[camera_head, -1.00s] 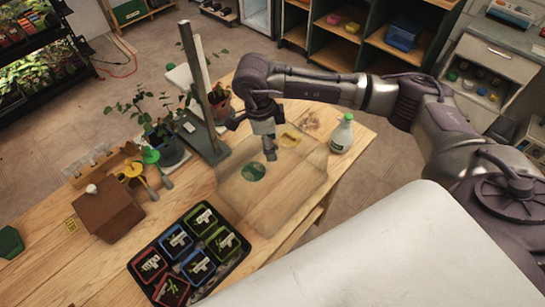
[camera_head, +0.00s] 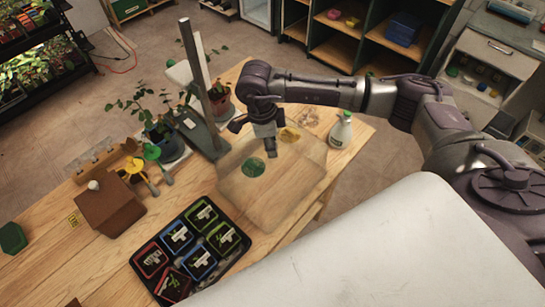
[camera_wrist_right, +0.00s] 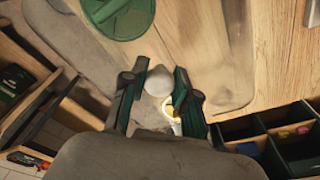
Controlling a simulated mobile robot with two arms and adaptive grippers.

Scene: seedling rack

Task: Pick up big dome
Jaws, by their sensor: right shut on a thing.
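The big dome (camera_head: 285,185) is a clear, rounded box-like cover at the right part of the wooden table. It has a green disc (camera_head: 253,167) and a yellow disc (camera_head: 290,134) on its top. My right gripper (camera_head: 271,153) points down at the middle of its top. In the right wrist view, the fingers (camera_wrist_right: 157,88) are shut around a pale round knob (camera_wrist_right: 158,80), with the green disc (camera_wrist_right: 118,16) just beyond. Whether the dome's rim touches the table, I cannot tell. My left gripper is not in view.
A black tray of seedling pots (camera_head: 234,258) lies in front of the dome, close to it.

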